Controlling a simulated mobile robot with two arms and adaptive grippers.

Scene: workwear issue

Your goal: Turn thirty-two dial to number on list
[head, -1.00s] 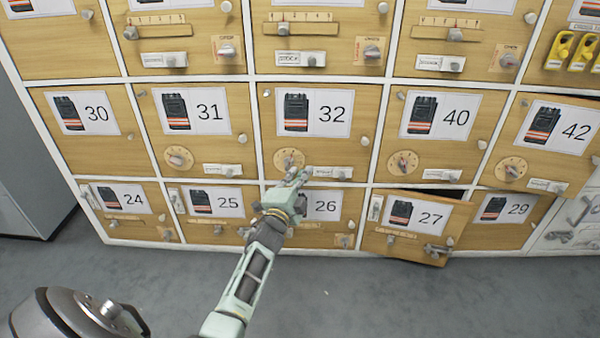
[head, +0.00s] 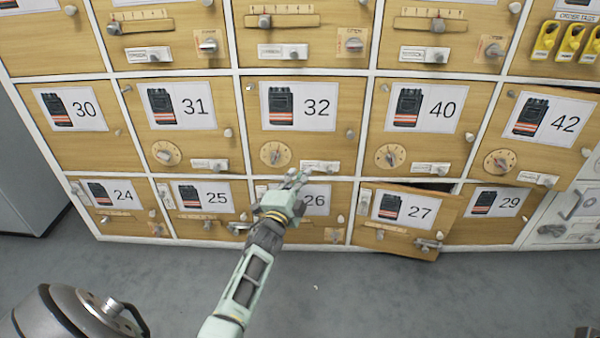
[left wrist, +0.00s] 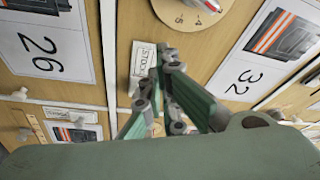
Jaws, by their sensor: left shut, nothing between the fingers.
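The dial of door 32 (head: 276,154) is a round tan disc with a grey knob, below the left part of the card numbered 32 (head: 310,107). Its knob looks roughly upright; its exact setting is too small to read. My left gripper (head: 297,178) is shut and empty, just below and right of the dial, in front of the lower edge of door 32. In the left wrist view, part of the dial (left wrist: 188,12) shows at the top, apart from the fingers (left wrist: 165,75), which are near a white STOCK plate (left wrist: 143,62). I see no list.
Similar dials are on door 31 (head: 165,153), door 40 (head: 390,156) and door 42 (head: 499,162). Door 27 (head: 408,220) stands ajar at the lower right, and door 42 is slightly open.

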